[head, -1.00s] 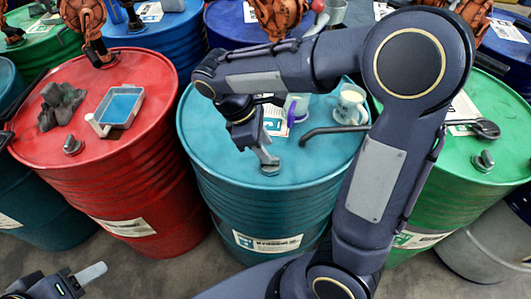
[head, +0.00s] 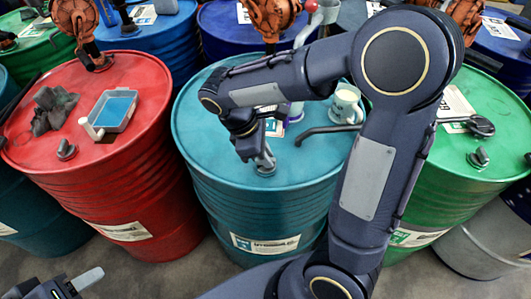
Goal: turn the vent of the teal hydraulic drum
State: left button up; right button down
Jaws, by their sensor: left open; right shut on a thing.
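The teal hydraulic drum (head: 225,205) stands upright in the middle of the head view, with a white label on its side. Its vent (head: 265,172) is a small grey fitting near the front of the lid, mostly hidden by my fingers. My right gripper (head: 264,161) reaches down from above and is shut on the vent. My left gripper (head: 88,279) is open and empty at the bottom left corner, low in front of the red drum and only partly in view.
A white mug (head: 346,106) and a dark bent bar (head: 325,131) lie on the teal lid behind my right arm. The red drum (head: 95,165) at left carries a blue-filled tray (head: 113,110) and dark rags (head: 52,108). A green drum (head: 440,190) stands at right.

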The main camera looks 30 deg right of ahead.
jog(key=shift+r, duration=0.1)
jog(key=m+g+y+p, duration=0.1)
jog(key=m+p, duration=0.1)
jog(key=m, duration=0.2)
jog(key=m+g+y+p, duration=0.1)
jog(key=m+p, duration=0.1)
jog(key=m, duration=0.2)
jog(key=shift+y, duration=0.4)
jog(key=m+y, duration=0.1)
jog(key=m, duration=0.1)
jog(key=m+p, duration=0.1)
jog(key=m, duration=0.2)
jog(key=shift+y, duration=0.4)
jog(key=m, duration=0.2)
jog(key=m+y+p, duration=0.1)
jog(key=m, duration=0.1)
jog(key=shift+m+t+y, duration=0.3)
jog(key=shift+m, duration=0.1)
jog(key=c, duration=1.4)
grip_release()
